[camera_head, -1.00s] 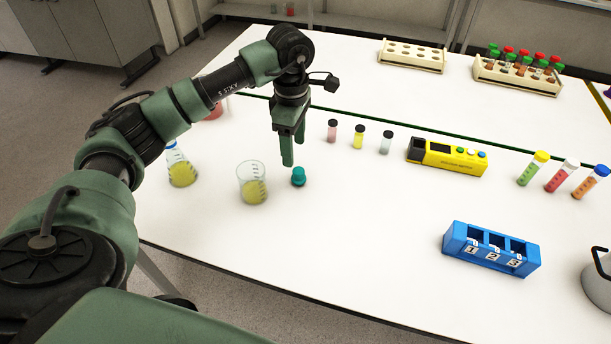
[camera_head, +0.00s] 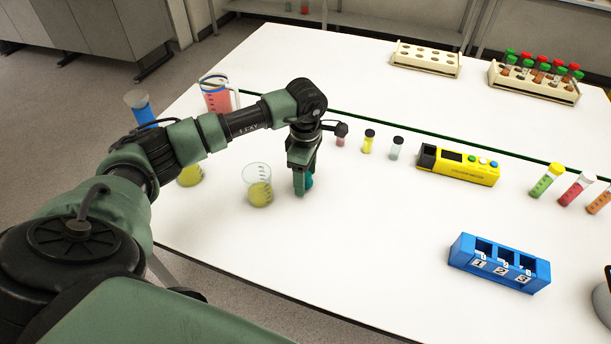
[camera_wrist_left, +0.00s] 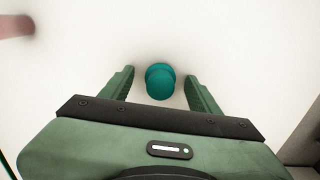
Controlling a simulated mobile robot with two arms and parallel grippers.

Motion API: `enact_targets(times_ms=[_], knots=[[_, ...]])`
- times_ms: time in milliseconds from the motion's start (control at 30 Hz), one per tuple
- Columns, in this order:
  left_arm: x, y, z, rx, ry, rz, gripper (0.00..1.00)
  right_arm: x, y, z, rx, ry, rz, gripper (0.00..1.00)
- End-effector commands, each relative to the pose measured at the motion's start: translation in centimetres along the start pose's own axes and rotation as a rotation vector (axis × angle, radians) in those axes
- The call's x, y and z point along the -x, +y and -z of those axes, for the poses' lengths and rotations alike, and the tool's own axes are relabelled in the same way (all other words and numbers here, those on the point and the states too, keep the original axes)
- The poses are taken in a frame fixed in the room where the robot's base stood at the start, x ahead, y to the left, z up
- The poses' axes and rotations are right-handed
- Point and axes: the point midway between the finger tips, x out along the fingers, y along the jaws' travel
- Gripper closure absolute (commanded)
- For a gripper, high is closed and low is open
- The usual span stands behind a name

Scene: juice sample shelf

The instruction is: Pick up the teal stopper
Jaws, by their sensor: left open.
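The teal stopper (camera_head: 309,181) stands on the white table, partly hidden behind my left gripper (camera_head: 301,190) in the head view. In the left wrist view the stopper (camera_wrist_left: 160,82) sits between the two green fingers of my left gripper (camera_wrist_left: 160,85), with a gap on each side. My left gripper is open, pointing down and low over the table. My right gripper is not in view.
A beaker of yellow liquid (camera_head: 258,185) stands just left of my left gripper. A flask (camera_head: 189,175) and a red-filled jug (camera_head: 216,97) are behind my arm. Small vials (camera_head: 368,141), a yellow device (camera_head: 458,165) and a blue numbered rack (camera_head: 499,262) are to the right.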

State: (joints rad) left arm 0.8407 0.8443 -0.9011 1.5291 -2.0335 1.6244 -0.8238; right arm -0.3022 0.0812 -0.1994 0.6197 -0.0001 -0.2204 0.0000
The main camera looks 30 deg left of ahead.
Motion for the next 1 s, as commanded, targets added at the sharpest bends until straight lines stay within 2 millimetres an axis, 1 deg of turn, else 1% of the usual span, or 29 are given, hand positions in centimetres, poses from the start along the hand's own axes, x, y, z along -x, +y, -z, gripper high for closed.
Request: enact_targets(times_ms=[167,200,267,300,367,400,667,767,867,1000], knots=[[-0.1,0.0,0.0,0.000,0.000,0.000,0.38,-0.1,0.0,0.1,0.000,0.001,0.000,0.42],[-0.1,0.0,0.0,0.000,0.000,0.000,0.44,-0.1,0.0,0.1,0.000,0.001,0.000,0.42],[-0.1,0.0,0.0,0.000,0.000,0.000,0.60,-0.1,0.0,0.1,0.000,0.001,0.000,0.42],[-0.1,0.0,0.0,0.000,0.000,-0.001,0.72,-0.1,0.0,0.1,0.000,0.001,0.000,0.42],[0.0,0.0,0.0,0.000,0.000,0.000,0.88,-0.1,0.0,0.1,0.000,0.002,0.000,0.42],[0.0,0.0,0.0,0.000,0.000,0.000,0.99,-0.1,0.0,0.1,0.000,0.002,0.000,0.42],[0.0,0.0,0.0,0.001,0.000,-0.001,1.00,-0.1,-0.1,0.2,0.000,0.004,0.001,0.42],[0.3,0.1,0.0,0.001,-0.001,-0.002,1.00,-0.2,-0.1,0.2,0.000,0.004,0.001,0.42],[1.1,0.1,0.0,0.002,-0.001,-0.003,1.00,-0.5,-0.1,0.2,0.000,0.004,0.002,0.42],[3.1,0.2,0.0,0.000,-0.002,-0.006,1.00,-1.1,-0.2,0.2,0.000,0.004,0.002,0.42]])
